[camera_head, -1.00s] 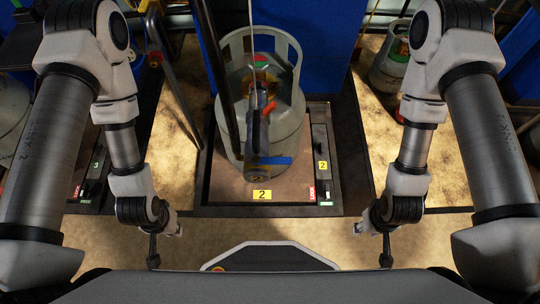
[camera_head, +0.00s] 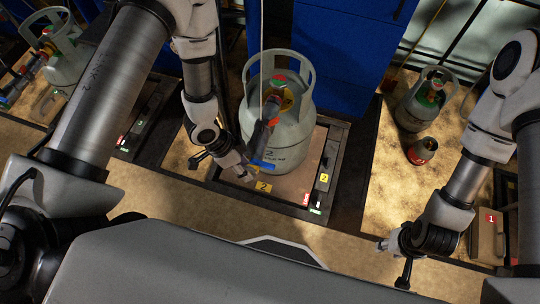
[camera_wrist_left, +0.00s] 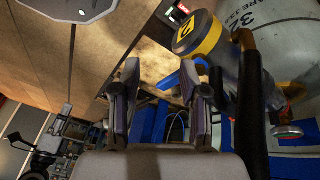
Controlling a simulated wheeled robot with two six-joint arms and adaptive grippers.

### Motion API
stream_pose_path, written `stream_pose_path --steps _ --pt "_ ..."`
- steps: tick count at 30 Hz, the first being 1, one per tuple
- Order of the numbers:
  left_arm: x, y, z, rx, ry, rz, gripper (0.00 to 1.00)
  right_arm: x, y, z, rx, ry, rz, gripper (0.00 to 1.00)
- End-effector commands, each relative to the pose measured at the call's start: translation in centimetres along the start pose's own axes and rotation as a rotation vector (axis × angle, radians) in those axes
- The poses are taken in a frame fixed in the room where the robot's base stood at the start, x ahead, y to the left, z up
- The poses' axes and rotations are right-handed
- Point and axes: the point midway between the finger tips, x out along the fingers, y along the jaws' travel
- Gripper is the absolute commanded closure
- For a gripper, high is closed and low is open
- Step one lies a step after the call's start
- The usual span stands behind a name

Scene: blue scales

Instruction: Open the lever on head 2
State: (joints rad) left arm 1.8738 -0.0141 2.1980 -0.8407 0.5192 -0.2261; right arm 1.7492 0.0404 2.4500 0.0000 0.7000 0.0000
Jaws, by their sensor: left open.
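Head 2 (camera_head: 260,140) is a dark filling head hanging in front of a grey gas cylinder (camera_head: 290,140) on the scale marked 2. Its blue lever (camera_head: 263,165) shows at its lower end. In the left wrist view head 2 (camera_wrist_left: 198,33) has a yellow end cap, and the blue lever (camera_wrist_left: 170,80) lies just beyond the fingertips. My left gripper (camera_head: 243,174) is open, close to the left of the lever; it also shows in the left wrist view (camera_wrist_left: 159,76) with nothing between its fingers. Contact with the lever cannot be told. My right gripper (camera_head: 384,245) is away at the lower right, its fingers too small to read.
The scale 2 platform (camera_head: 225,190) lies under the cylinder. A black hose or pole runs beside head 2 in the left wrist view (camera_wrist_left: 247,100). Bare floor (camera_head: 350,250) lies in front.

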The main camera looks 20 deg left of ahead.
Motion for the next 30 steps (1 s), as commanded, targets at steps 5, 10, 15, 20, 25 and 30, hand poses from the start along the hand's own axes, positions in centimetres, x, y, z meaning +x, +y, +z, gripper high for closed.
stream_pose_path --steps 5,10,15,20,25,30 --pt "-2.8 -0.9 -2.9 0.277 0.013 0.027 0.56 -2.6 0.0 0.0 -0.001 0.001 0.0 0.6" --pt "-4.5 -1.9 -4.6 0.519 0.008 0.044 0.56 -4.0 0.0 0.0 0.0 0.001 0.0 0.6" --pt "-3.5 -2.1 -4.8 0.586 0.003 0.051 0.56 -3.7 0.0 0.0 0.0 0.001 0.0 0.6" --pt "-0.5 -2.0 -4.7 0.583 0.004 0.052 0.56 -3.4 0.0 0.0 0.0 0.001 0.0 0.6" --pt "2.4 -1.9 -4.7 0.581 0.004 0.05 0.56 -3.2 0.0 0.0 0.0 0.001 0.0 0.6" --pt "3.3 -1.8 -4.8 0.58 0.005 0.049 0.56 -3.2 0.0 0.0 0.0 0.001 0.0 0.6"
